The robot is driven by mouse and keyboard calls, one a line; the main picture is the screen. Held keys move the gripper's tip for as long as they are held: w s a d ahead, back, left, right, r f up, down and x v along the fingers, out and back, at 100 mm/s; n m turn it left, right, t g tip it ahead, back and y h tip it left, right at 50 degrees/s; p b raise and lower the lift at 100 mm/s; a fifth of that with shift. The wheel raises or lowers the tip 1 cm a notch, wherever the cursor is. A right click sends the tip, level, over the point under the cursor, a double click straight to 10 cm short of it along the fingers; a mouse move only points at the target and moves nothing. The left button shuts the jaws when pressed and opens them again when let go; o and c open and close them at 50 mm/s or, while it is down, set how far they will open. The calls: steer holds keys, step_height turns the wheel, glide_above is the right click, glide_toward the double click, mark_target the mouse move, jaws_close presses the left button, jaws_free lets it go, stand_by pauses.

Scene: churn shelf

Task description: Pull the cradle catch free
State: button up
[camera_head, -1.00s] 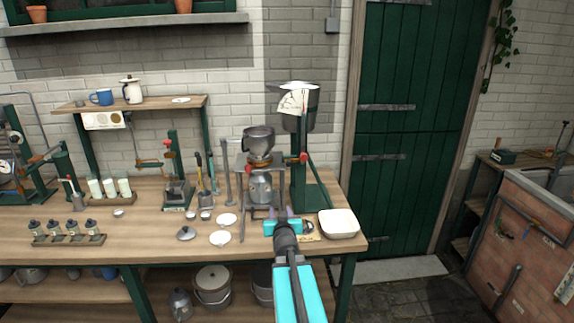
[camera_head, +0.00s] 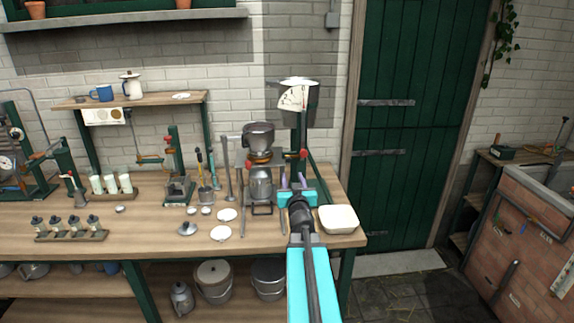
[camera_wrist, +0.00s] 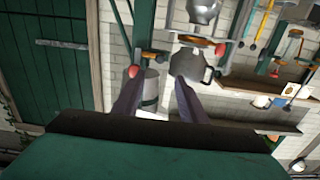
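The metal cradle stand (camera_head: 278,160) holds a steel pot (camera_head: 258,138) above and a steel jug (camera_head: 260,183) below. A red knob (camera_head: 303,154) sits on its right side; I cannot tell for sure which part is the catch. In the wrist view, which looks upside down, one red knob (camera_wrist: 133,71) is near the left finger and another (camera_wrist: 220,49) is beyond the right finger. My gripper (camera_head: 293,181) is in front of the stand's right side, below the red knob. Its dark fingers (camera_wrist: 160,98) are apart, with nothing seen gripped.
A white dish (camera_head: 338,219) stands right of my arm near the bench edge. A dial scale (camera_head: 294,97) rises behind the stand. White saucers (camera_head: 221,233) and a lid lie to the left. Pots stand on the lower shelf (camera_head: 214,279).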

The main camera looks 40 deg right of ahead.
mark_target(289, 160)
steer(key=shift+p+x, duration=0.75)
steer(key=shift+x, duration=5.85)
